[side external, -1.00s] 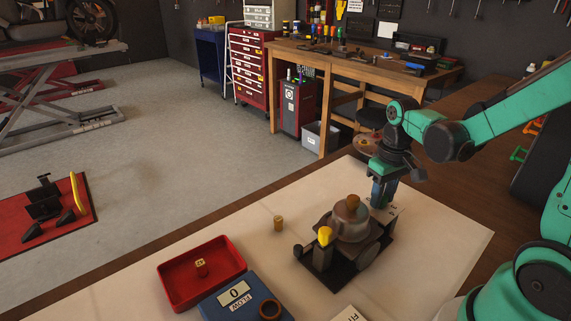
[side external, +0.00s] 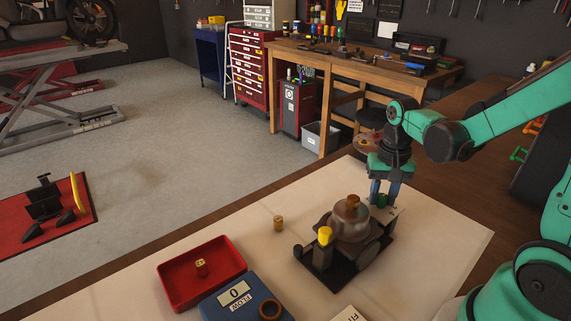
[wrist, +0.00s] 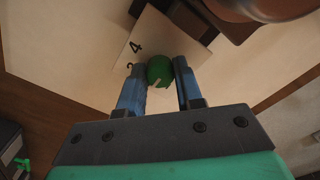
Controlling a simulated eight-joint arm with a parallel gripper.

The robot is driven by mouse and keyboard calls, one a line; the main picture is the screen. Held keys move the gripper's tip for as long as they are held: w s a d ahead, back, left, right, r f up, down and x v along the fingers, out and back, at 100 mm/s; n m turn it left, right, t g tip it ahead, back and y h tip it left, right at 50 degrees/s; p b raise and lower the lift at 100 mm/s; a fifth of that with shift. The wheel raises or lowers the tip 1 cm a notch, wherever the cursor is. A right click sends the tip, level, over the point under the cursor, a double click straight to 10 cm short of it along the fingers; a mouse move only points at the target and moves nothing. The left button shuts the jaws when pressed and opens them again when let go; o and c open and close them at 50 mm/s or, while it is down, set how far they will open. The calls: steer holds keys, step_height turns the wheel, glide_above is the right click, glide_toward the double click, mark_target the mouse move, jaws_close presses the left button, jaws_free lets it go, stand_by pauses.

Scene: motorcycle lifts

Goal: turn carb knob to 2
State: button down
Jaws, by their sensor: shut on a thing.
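The green carb knob (wrist: 159,70) sits between the two blue fingers of my gripper (wrist: 158,84) in the wrist view. My gripper is shut on it. A pale pointer mark shows on the knob's lower side in that view. The white dial plate (wrist: 145,38) under the knob shows a 4 and part of another numeral; its other marks are hidden. In the side view the knob (side external: 382,200) shows between the fingers, at the right rear of the carburetor (side external: 350,228), which stands on a dark base.
A yellow-topped part (side external: 325,235) stands at the carburetor's front left. A small brass piece (side external: 278,223) stands left on the pale mat (side external: 440,232). A red tray (side external: 180,288) and a blue FLOW box (side external: 222,302) reading 0 lie at the front left.

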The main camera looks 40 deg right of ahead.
mark_target(383, 196)
stand_by(0.3)
steer(key=c, duration=0.6)
jaws_free()
steer(key=shift+r, duration=0.1)
steer(key=shift+r, duration=2.75)
steer(key=a+r+n+t, duration=0.1)
steer(key=a+n+t, duration=0.1)
steer(key=a+n, duration=0.1)
steer(key=a+n+t, duration=0.2)
steer(key=a+n, duration=0.1)
steer(key=a, duration=0.1)
steer(key=a+r+n+t, duration=0.1)
steer(key=a+n+t, duration=0.2)
steer(key=shift+w+a+r, duration=0.3)
steer(key=shift+w+a, duration=0.05)
steer(key=shift+a, duration=0.05)
